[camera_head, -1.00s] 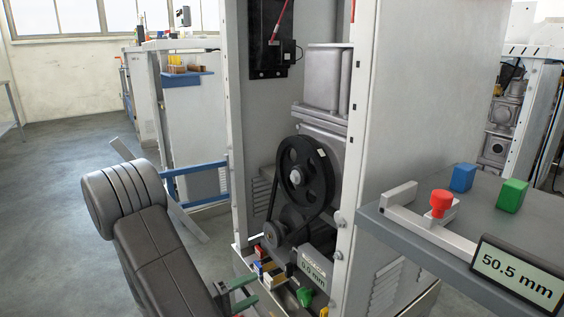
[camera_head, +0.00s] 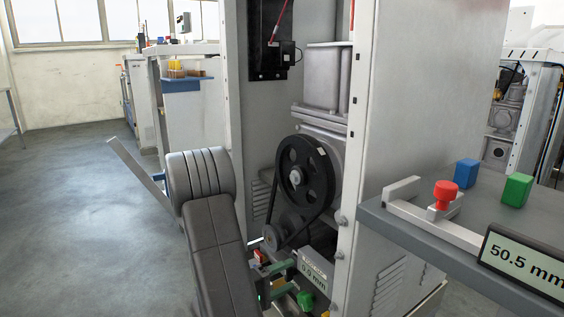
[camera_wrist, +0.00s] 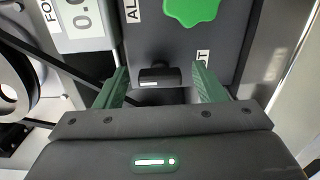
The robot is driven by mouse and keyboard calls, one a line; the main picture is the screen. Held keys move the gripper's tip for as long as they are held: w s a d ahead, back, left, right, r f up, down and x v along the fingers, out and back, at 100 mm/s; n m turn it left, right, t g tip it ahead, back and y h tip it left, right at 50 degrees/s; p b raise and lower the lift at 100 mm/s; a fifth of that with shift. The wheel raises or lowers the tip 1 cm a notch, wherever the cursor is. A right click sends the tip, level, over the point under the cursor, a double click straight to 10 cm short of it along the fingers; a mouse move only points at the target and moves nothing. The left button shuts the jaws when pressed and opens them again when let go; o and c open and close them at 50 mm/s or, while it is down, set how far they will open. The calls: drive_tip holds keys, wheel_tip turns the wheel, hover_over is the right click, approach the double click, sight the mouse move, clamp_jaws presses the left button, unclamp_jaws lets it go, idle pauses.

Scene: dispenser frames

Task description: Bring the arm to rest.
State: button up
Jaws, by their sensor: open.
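My gripper (camera_head: 276,278) is low in the open bay of the grey dispenser cabinet, partly hidden behind my arm in the head view. Its two green fingers show apart in the wrist view (camera_wrist: 161,86), with nothing gripped. A short black knob (camera_wrist: 160,77) appears between the fingertips there; I cannot tell whether it lies between them or beyond them. A green knob (camera_wrist: 192,8) is above it on a dark panel. It also shows in the head view (camera_head: 305,299), right of the gripper. My dark arm bends down into the bay from the left.
A black pulley (camera_head: 303,176) with a belt is above the gripper. A small display (camera_head: 313,270) is just right of it. The cabinet's front post (camera_head: 355,150) stands close on the right. A grey table (camera_head: 470,225) holds a red-knobbed gauge and blue and green blocks. Floor at left is open.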

drive_tip(key=n, duration=0.4)
drive_tip(key=shift+a+r, duration=0.1)
drive_tip(key=shift+r, duration=0.05)
drive_tip(key=n+p, duration=0.2)
drive_tip(key=shift+r+n, duration=0.2)
drive_tip(key=shift+n, duration=0.1)
drive_tip(key=n+p, duration=0.2)
drive_tip(key=shift+p, duration=0.3)
drive_tip(key=shift+f+n+p, duration=0.15)
drive_tip(key=shift+n+p, duration=0.35)
drive_tip(key=shift+n, duration=0.1)
